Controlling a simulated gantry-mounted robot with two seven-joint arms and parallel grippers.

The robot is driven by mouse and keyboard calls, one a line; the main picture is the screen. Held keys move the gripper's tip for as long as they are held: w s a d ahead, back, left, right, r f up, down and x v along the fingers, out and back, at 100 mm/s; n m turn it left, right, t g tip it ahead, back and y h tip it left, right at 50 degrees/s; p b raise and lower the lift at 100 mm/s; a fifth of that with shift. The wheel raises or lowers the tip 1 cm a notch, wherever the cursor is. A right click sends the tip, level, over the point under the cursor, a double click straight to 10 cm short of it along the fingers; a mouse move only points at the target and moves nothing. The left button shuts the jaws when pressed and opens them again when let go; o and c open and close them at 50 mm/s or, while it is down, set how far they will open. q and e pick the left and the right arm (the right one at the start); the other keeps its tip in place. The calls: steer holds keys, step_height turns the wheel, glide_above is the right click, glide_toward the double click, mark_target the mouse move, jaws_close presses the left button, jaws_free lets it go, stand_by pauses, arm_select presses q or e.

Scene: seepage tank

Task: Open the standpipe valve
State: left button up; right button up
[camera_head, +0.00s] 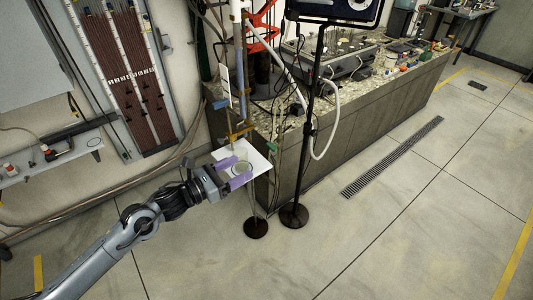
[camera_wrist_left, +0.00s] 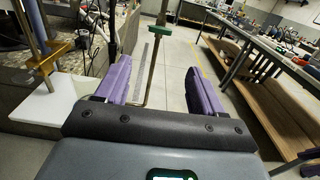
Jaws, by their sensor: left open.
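The standpipe (camera_head: 239,75) is a slim upright pipe at the near left end of the stone-topped bench. In the left wrist view a brass rod with a green crosspiece (camera_wrist_left: 160,18) stands beyond the gap between my fingers. Nothing shows gripped.
A black stand (camera_head: 309,120) with a screen rises just right of the standpipe, with a looping white hose (camera_head: 334,125). The bench (camera_head: 340,125) blocks the back. A manometer board (camera_head: 122,70) is on the left wall.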

mark_target(269, 147)
arm_select(q)
steer(key=x, duration=0.3)
steer(key=r+x, duration=0.1)
steer(key=x, duration=0.3)
steer(key=b+x, duration=0.1)
steer(key=x, duration=0.3)
steer(key=shift+w+r, duration=0.15)
steer(key=shift+r, duration=0.2)
steer(key=c, duration=1.1)
steer(key=shift+o, duration=0.2)
